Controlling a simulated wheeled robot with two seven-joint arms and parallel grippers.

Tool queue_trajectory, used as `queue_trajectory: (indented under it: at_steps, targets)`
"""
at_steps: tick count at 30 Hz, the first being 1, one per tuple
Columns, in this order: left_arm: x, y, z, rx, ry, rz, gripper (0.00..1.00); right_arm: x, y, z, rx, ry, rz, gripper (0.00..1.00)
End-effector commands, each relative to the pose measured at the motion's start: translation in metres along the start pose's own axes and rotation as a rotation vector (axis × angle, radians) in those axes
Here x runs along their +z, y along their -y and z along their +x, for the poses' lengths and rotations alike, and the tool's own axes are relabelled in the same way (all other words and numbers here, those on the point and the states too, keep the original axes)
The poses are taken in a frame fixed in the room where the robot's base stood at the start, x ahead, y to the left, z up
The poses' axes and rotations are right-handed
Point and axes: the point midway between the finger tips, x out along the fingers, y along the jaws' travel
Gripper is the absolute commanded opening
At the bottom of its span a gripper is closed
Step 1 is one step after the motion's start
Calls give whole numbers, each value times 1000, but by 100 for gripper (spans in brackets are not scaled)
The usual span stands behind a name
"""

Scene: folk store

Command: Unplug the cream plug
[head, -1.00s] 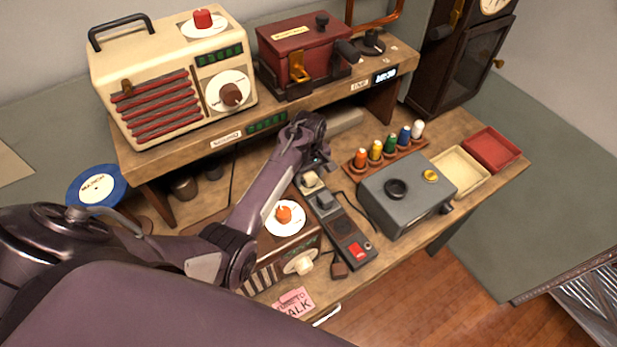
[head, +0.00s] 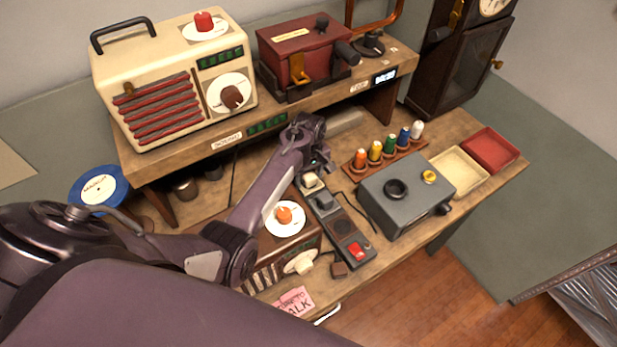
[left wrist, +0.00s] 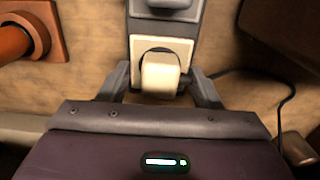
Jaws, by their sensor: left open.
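The cream plug (head: 310,181) sits in the far end of the dark power strip (head: 336,221), on the lower desk top. In the left wrist view the plug (left wrist: 160,72) stands out toward me from a cream socket face. My left gripper (head: 318,163) is just beyond the plug's far side in the head view. In the left wrist view my open left fingers (left wrist: 161,86) are on either side of the plug, with small gaps beside it. A grey plug (head: 325,203) sits in the neighbouring socket. My right gripper is not in view.
A brown radio (head: 290,240) with an orange knob stands left of the strip. A grey box (head: 407,192) stands to its right, beside a rack of coloured spools (head: 375,150). The raised shelf with a cream radio (head: 170,80) is behind. A black cord (left wrist: 270,75) runs at right.

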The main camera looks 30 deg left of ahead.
Motion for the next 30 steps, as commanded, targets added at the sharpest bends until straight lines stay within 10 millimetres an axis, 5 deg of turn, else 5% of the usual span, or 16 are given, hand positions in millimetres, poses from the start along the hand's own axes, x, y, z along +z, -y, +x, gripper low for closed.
queue_trajectory:
  at_steps: [11,24,30]
  targets:
    - [0,0,0,0,0,1,57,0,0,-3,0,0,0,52]
    - [0,0,0,0,0,1,0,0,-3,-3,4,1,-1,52]
    - [0,0,-3,1,-1,0,0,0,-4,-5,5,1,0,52]
